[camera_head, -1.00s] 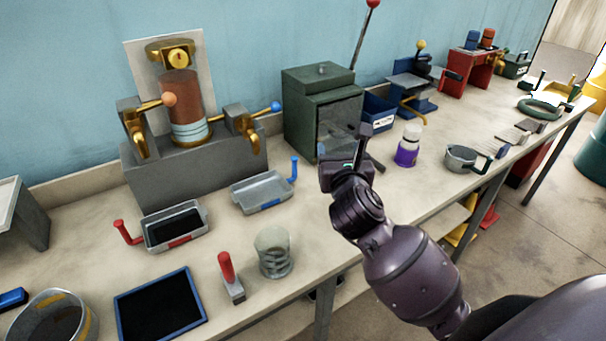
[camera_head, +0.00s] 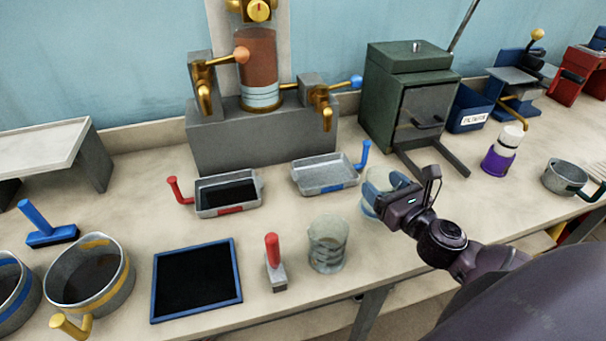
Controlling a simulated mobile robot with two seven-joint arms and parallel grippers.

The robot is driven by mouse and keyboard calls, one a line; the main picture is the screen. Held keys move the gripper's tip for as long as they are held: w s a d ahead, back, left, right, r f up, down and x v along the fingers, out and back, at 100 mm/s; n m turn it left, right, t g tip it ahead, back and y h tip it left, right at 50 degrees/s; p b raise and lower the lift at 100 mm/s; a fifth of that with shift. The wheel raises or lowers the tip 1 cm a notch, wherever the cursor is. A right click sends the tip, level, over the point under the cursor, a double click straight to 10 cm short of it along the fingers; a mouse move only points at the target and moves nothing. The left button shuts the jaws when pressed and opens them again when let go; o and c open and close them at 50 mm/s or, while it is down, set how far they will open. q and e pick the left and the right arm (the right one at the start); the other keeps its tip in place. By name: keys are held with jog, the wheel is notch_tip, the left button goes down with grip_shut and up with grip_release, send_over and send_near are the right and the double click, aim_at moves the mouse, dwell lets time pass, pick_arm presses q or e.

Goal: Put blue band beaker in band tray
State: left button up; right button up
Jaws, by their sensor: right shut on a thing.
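My right gripper (camera_head: 386,197) is shut on a clear beaker with a blue band (camera_head: 371,191), held at the right of the trays over the worktop. The gripper hides the beaker's right side. A grey tray with a blue mark and blue handle (camera_head: 325,187) lies just left of the held beaker. A grey tray with a red mark and red handle (camera_head: 228,211) lies further left and has a dark inside. My left gripper is not in view.
A second clear beaker (camera_head: 327,246) stands below the held one, beside a red-handled tool (camera_head: 273,262). A black blue-rimmed mat (camera_head: 197,322) and a yellow-marked pot (camera_head: 122,285) are at the front left. A grey tap stand (camera_head: 240,146) and a green cabinet (camera_head: 393,100) stand behind.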

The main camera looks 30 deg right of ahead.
jog(key=shift+w+a+n+y, duration=0.2)
jog(key=shift+a+n+y, duration=0.3)
jog(key=shift+a+y, duration=0.3)
jog(key=shift+w+r, duration=0.15)
jog(key=shift+w, duration=0.15)
jog(key=b, duration=0.1)
send_over(326, 178)
notch_tip(326, 178, down, 4)
jog(key=shift+r+b, duration=0.1)
jog(key=shift+b, duration=0.8)
jog(key=shift+r, duration=0.1)
jog(key=shift+f, duration=0.2)
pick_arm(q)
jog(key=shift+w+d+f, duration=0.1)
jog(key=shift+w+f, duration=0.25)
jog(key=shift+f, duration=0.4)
pick_arm(e)
jog(key=o, duration=0.9)
jog(key=shift+o, duration=0.2)
